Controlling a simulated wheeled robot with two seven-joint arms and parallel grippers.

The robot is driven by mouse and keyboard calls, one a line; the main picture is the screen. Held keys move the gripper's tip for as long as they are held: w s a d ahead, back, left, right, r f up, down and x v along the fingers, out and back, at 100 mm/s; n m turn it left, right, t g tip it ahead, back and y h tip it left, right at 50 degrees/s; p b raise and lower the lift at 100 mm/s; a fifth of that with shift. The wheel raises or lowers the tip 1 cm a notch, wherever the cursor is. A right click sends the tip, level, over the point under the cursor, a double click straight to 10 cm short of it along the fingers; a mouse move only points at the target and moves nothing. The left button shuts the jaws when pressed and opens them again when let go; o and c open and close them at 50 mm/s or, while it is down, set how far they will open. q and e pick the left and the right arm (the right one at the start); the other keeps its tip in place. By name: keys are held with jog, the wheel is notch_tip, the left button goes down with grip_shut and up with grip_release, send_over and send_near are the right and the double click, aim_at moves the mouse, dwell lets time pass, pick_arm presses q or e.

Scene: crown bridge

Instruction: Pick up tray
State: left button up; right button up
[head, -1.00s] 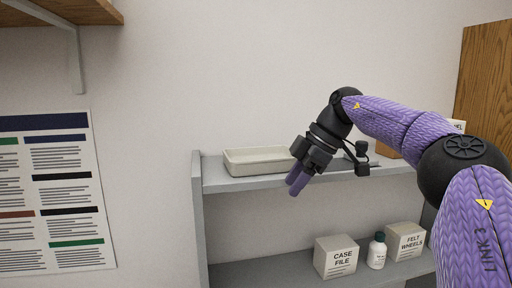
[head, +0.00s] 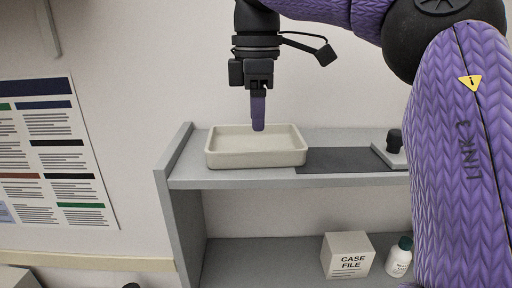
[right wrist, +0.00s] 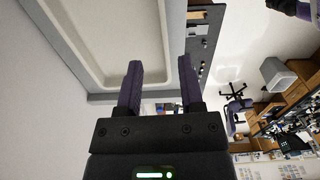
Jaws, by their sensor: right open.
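The tray (head: 256,158) is a shallow, empty, off-white rectangular tray on the top shelf, near its left end. My right gripper (head: 258,128) points down above the tray's back part in the head view, its purple fingers overlapping the tray's back rim. Whether they touch it I cannot tell. In the right wrist view the two purple fingers (right wrist: 160,88) are apart with nothing between them, and the tray (right wrist: 118,38) shows at the upper left. My left gripper is not in view.
The grey shelf (head: 186,183) has a raised left side panel. A dark mat (head: 345,160) and a grey block with a black knob (head: 394,145) lie right of the tray. A case file box (head: 347,255) and a white bottle (head: 399,258) stand on the lower shelf.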

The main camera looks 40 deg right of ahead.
aim_at(257, 151)
jog(key=f, duration=0.3)
jog(key=f+p, duration=0.1)
jog(key=f, duration=0.2)
jog(key=shift+s+a, duration=0.15)
jog(key=shift+s, duration=0.05)
grip_shut()
jog(key=shift+w, duration=0.1)
dwell(0.9)
